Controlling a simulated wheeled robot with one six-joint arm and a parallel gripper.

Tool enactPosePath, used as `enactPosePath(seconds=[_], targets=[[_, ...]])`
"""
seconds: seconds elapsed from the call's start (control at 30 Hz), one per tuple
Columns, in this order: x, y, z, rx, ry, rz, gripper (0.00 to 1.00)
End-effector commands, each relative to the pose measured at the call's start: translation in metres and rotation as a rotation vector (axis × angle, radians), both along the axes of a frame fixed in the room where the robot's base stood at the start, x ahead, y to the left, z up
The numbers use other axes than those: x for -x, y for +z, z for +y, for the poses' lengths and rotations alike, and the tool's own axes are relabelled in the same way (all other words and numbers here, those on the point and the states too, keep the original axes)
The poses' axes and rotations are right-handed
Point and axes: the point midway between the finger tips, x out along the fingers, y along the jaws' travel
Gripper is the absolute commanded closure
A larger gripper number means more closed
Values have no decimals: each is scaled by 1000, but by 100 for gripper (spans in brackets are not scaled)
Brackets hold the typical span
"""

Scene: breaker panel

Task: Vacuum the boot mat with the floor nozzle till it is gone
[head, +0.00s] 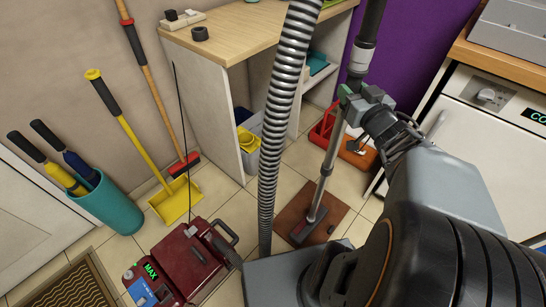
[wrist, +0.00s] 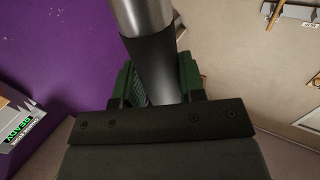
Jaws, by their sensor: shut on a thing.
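A reddish-brown mat (head: 327,199), which looks like the boot mat, lies on the tiled floor below my gripper. The floor nozzle (head: 309,224) rests over its lower part, at the foot of the metal wand (head: 333,152). My gripper (head: 350,105) is shut on the wand's dark grip, well above the mat. In the wrist view the green-padded jaws (wrist: 157,88) close on both sides of the black tube (wrist: 152,60). The wand stands slightly tilted. The nozzle hides part of the mat, and dirt on it is too small to make out.
The red vacuum (head: 185,262) stands left of the mat with a green MAX display. Its grey ribbed hose (head: 283,100) rises between them. A wooden-topped bench (head: 250,28) with bins stands behind, a red caddy (head: 325,128) near it. A striped doormat (head: 75,287) lies lower left.

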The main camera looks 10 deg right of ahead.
Motion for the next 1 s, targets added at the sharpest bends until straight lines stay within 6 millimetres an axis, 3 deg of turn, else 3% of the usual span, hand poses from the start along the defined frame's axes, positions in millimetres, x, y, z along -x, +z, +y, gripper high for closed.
enactPosePath(seconds=[1.0], targets=[[-58,1,43,1,2,-6,100]])
